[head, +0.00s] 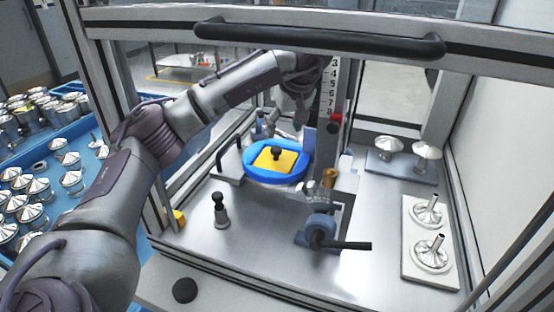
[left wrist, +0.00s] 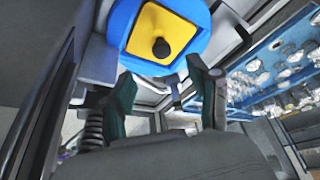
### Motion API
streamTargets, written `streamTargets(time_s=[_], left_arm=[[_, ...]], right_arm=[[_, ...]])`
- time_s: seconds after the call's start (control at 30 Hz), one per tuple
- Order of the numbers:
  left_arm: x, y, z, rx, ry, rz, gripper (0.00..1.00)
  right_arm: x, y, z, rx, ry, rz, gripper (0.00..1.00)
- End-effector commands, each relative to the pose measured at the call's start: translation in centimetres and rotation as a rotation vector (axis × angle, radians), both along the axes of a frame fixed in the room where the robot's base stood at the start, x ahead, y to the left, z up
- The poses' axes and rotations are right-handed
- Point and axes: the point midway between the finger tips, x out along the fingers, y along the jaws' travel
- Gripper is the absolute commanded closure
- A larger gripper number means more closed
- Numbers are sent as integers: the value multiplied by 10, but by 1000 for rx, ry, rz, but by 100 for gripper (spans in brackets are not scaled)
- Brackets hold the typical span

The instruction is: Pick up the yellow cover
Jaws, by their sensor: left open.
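The yellow cover (head: 288,163) is a flat square plate with a black knob in its middle. It lies on a round blue holder (head: 262,178) inside the machine enclosure. In the left wrist view, the yellow cover (left wrist: 150,30) shows at the top, beyond the fingertips. My right gripper is not seen.
A blue clamp with a dark lever (head: 320,230) stands in front of the cover. A black-knobbed post (head: 220,208) stands left of it. Metal funnel parts sit on a white plate (head: 416,270) at right. The enclosure's top bar handle (head: 320,38) crosses above.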

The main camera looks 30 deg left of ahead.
Motion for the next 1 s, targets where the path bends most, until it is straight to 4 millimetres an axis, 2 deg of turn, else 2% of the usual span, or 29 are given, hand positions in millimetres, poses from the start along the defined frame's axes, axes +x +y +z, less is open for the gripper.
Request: streamTargets(time_s=[0.03,0.1,0.47,0.7,0.8,1.0], left_arm=[[2,3,-14,-3,7,0,39],[4,8,-26,-4,5,2,39],[11,21,-53,-3,5,2,39],[18,36,-84,-3,4,2,39],[20,38,-91,-4,2,1,39],[20,38,-93,-3,0,1,39]], right_arm=[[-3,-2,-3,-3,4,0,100],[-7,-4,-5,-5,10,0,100],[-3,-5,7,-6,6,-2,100],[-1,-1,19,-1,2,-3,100],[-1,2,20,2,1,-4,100],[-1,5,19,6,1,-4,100]])
